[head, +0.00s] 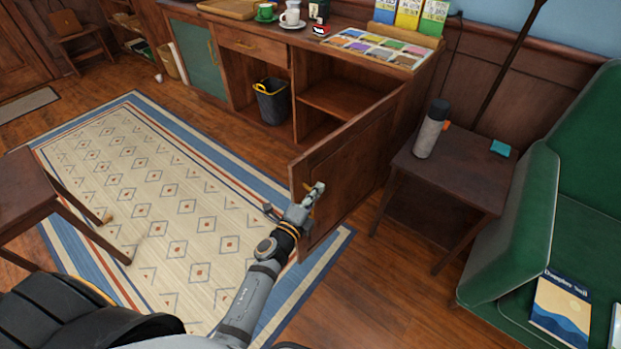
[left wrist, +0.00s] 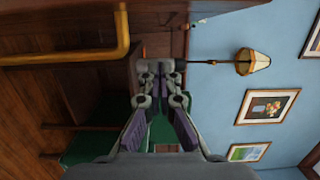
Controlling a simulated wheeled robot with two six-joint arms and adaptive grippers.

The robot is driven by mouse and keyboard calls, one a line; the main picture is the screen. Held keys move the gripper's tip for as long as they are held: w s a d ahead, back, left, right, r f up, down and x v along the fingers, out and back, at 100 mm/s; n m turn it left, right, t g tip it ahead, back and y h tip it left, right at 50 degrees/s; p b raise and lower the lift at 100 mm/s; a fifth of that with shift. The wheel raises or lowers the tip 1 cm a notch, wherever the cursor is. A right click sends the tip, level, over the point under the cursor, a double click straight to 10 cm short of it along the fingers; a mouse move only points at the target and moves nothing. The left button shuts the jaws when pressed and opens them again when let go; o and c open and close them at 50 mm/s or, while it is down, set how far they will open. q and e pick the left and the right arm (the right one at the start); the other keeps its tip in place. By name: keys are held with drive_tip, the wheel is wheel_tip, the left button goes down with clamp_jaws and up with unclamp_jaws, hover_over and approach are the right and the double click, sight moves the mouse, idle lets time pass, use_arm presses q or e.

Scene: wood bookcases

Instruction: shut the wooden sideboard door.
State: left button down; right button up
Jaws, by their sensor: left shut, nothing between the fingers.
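The wooden sideboard door (head: 355,155) stands wide open, swung out from the right end of the sideboard (head: 285,48). Its compartment shows an empty shelf (head: 335,97). My left gripper (head: 316,190) is at the door's free edge, near its handle, and partly covers that part of the door. In the left wrist view, the shut fingers (left wrist: 157,68) have nothing between them. The brass handle (left wrist: 122,45) is beside them at upper left, outside the grip. Whether the gripper touches the door cannot be told. My right gripper is not in view.
A side table (head: 455,170) with a grey bottle (head: 431,130) stands right of the door, near a green sofa (head: 515,225). A dark bin (head: 271,102) sits in the adjoining open bay. The patterned rug (head: 160,190) in front is mostly clear; a stool (head: 30,190) stands left.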

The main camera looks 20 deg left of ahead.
sight(310, 179)
use_arm(q)
drive_tip(key=shift+w+a+b, duration=0.15)
drive_tip(key=shift+w+a, duration=0.65)
drive_tip(key=shift+w, duration=0.2)
drive_tip(key=shift+w+a+b, duration=0.15)
drive_tip(key=shift+w+a, duration=0.65)
drive_tip(key=shift+w, duration=0.15)
